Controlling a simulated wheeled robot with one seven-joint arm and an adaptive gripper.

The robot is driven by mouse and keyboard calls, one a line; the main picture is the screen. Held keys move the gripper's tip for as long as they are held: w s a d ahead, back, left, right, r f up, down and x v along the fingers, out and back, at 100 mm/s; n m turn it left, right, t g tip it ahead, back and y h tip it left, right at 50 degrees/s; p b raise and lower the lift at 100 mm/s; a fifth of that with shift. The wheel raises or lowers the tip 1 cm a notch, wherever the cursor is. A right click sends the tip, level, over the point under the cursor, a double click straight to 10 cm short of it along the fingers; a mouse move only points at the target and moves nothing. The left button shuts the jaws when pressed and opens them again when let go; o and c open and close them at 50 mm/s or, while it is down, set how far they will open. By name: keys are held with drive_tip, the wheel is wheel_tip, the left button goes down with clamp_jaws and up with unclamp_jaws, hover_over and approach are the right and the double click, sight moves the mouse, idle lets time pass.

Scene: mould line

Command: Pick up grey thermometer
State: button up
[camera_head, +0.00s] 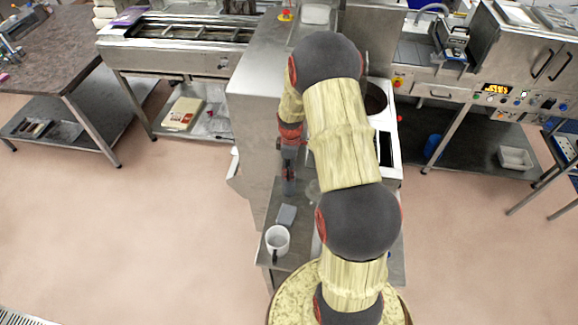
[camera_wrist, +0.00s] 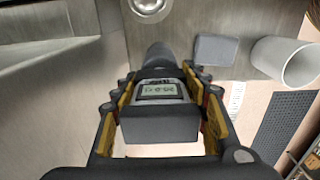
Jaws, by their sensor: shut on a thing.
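The grey thermometer (camera_wrist: 160,92) shows in the wrist view as a dark body with a small lit display. It sits between the two fingers of my gripper (camera_wrist: 162,78), which is shut on it. Its far end points away from the wrist, over the metal counter (camera_wrist: 185,38). In the head view my gripper (camera_head: 289,178) points down at the left side of the narrow counter, and the thermometer cannot be told apart from it there. I cannot tell whether the thermometer touches the counter.
A grey block (camera_head: 286,215) and a white mug (camera_head: 277,240) stand close by on the counter; the wrist view shows the block (camera_wrist: 216,50) and mug (camera_wrist: 285,62) to the right. A steel wall (camera_head: 258,95) rises behind. Open floor (camera_head: 150,235) lies left.

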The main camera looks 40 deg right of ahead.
drive_tip(key=shift+c, duration=0.6)
drive_tip(key=shift+r, duration=0.1)
drive_tip(key=shift+r, duration=0.25)
wheel_tip(320, 180, up, 17)
drive_tip(key=b, duration=0.2)
drive_tip(key=shift+r, duration=0.2)
